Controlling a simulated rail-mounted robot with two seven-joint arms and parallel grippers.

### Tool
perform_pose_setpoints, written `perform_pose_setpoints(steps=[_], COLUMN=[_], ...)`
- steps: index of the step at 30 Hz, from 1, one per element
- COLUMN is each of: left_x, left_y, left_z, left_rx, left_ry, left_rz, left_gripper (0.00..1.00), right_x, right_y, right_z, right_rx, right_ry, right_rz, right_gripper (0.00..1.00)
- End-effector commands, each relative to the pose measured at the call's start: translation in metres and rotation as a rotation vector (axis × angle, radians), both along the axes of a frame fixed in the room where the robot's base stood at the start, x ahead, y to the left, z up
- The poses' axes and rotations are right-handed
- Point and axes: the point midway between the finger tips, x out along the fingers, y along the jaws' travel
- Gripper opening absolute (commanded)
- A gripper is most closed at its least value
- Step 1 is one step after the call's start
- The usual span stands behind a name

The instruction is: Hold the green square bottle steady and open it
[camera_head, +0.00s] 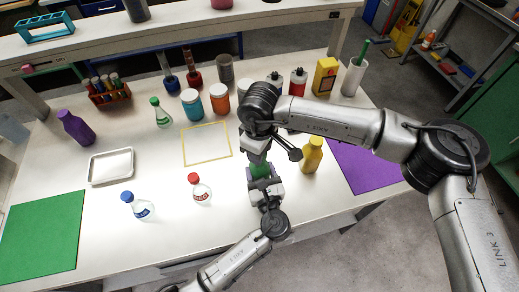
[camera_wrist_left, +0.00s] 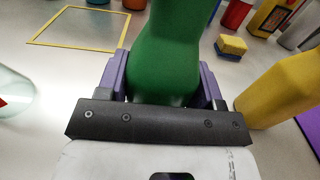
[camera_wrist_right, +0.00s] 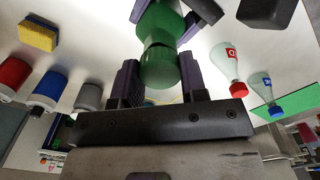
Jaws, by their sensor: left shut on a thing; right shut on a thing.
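The green square bottle (camera_head: 260,171) stands between my two grippers in the head view, mostly covered by them. In the left wrist view the green bottle (camera_wrist_left: 166,55) fills the space between the fingers. My left gripper (camera_head: 262,183) is shut on its body. In the right wrist view its rounded green cap (camera_wrist_right: 160,68) is between the fingers of my right gripper (camera_wrist_right: 158,84), which is shut on it from above. The cap lines up with the green body (camera_wrist_right: 158,22). A dark ring shows between them; I cannot tell whether the cap is loose.
A yellow bottle (camera_head: 312,156) stands just right of my grippers. A red-capped flask (camera_head: 200,189) and a blue-capped flask (camera_head: 138,206) stand to the left. A yellow outline (camera_head: 186,146) and a white tray (camera_head: 92,171) lie farther left. Jars stand behind.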

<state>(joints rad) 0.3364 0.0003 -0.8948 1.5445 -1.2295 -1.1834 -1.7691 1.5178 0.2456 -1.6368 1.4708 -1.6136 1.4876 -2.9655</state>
Motion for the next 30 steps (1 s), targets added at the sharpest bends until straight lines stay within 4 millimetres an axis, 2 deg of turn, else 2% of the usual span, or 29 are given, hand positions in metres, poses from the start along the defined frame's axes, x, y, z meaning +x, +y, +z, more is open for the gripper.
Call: perform_pose_setpoints(steps=[8,18,24,25,30], left_x=[0.000,0.000,0.000,0.000,0.000], left_y=[0.000,0.000,0.000,0.000,0.000], left_z=[0.000,0.000,0.000,0.000,0.000], left_rx=[0.000,0.000,0.000,0.000,0.000], left_ry=[0.000,0.000,0.000,0.000,0.000], left_rz=[0.000,0.000,0.000,0.000,0.000], left_gripper=[0.00,0.00,0.00,0.61,0.78], right_x=[0.000,0.000,0.000,0.000,0.000], right_y=[0.000,0.000,0.000,0.000,0.000], right_z=[0.006,0.039,0.040,0.040,0.040], right_rx=[0.000,0.000,0.000,0.000,0.000], right_ry=[-0.001,-0.001,0.000,0.000,0.000], right_rz=[0.000,0.000,0.000,0.000,0.000], right_gripper=[0.11,0.11,0.11,0.11,0.11])
